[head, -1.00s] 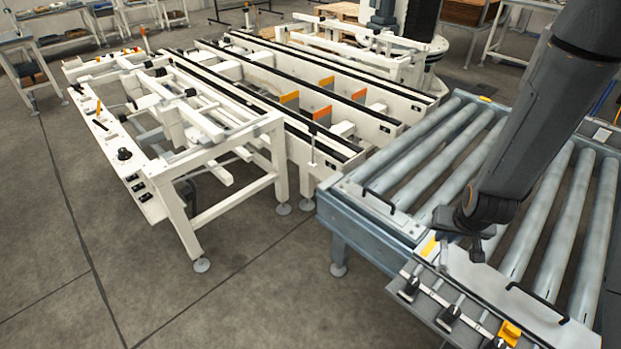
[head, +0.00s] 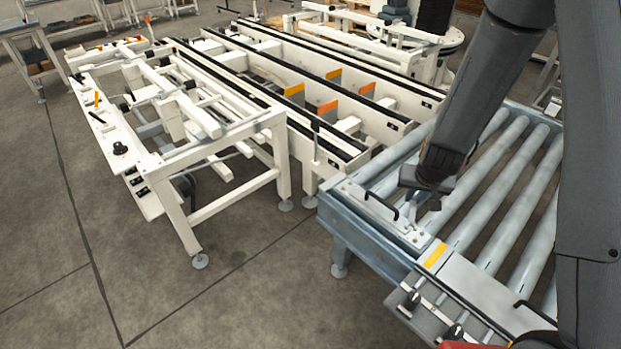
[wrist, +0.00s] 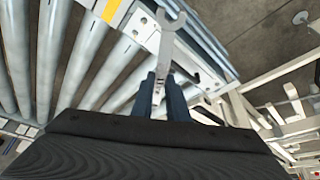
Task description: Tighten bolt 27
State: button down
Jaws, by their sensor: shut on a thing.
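My gripper (wrist: 162,80) is shut on a grey open-ended wrench (wrist: 168,45). In the wrist view the wrench points away from the fingers, its forked head free at the top. In the head view my gripper (head: 427,184) hangs over the near left part of the roller conveyor (head: 337,222), close to a pale end plate (head: 403,232) with a black handle (head: 381,206). Small bolt-like spots show on this plate, but I read no numbers and cannot tell which is bolt 27. The wrench head touches no bolt that I can make out.
A yellow patch (head: 435,255) marks the conveyor's near edge, beside a grey panel with clamps (head: 414,299). A white frame machine (head: 190,215) stands left, with white rails (head: 365,140) behind. Floor (head: 255,300) is clear in front. My arm covers the right side.

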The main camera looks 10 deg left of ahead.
jog(key=w+a+f+m+h+b, duration=0.1)
jog(key=w+a+m+b, duration=0.15)
jog(key=w+a, duration=0.4)
jog(key=w+a+f+m+h+b, duration=0.1)
jog(key=w+a+m, duration=0.3)
jog(key=w, duration=0.6)
jog(key=s+a+f+m+g+h+b, duration=0.1)
jog(key=s+a+f+m, duration=0.15)
jog(key=a, duration=0.65)
jog(key=s+a+f+m+g+h+b, duration=0.1)
jog(key=s+a+f, duration=0.15)
jog(key=a, duration=0.75)
jog(key=shift+f+b, duration=1.4)
jog(key=shift+f, duration=1.45)
jog(key=s+d+n+t+y+b, duration=0.2)
jog(key=s+d+n+y+b, duration=0.2)
jog(key=d+n+b, duration=0.3)
jog(key=d+n+y, duration=0.1)
jog(key=d+n, duration=0.3)
jog(key=n, duration=0.2)
jog(key=shift+s+r+b, duration=0.15)
jog(key=shift+b, duration=0.25)
